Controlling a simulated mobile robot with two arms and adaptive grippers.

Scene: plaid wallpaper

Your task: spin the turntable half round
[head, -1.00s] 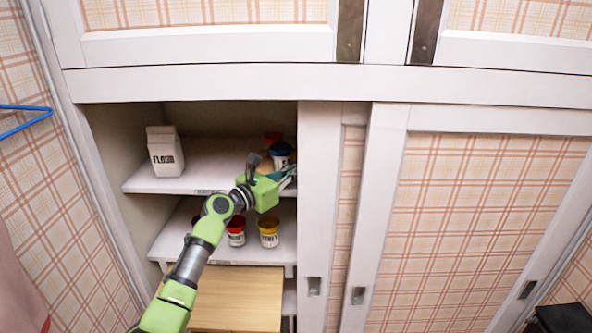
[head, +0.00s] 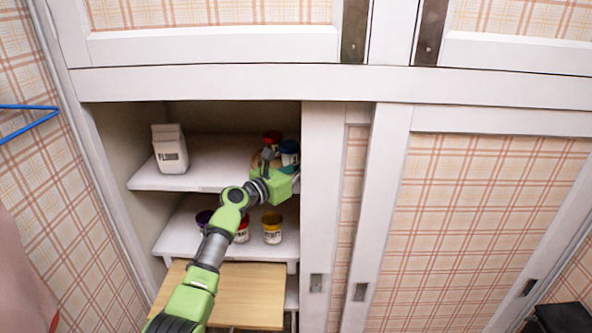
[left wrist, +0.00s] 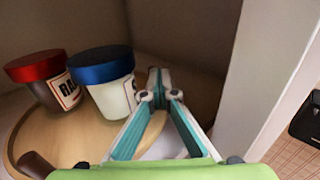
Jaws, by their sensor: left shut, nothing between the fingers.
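The turntable is a round wooden disc on the upper shelf. Its bare top shows in the left wrist view (left wrist: 88,132), and a little of its edge shows in the head view (head: 256,160). A brown peg (left wrist: 36,165) stands on its near left rim. A red-lidded jar (left wrist: 45,88) and a blue-lidded jar (left wrist: 108,88) stand upright on it. My left gripper (left wrist: 158,75) is shut and empty, its fingers over the right part of the disc, right of the blue-lidded jar. Whether the fingertips touch anything is unclear. My right gripper is not in view.
A white FLOUR carton (head: 170,150) stands on the upper shelf (head: 205,178) at left. A yellow-lidded jar (head: 272,228) and others stand on the lower shelf. White sliding doors (head: 322,220) close the right side, near my gripper. A wooden board (head: 245,285) is below.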

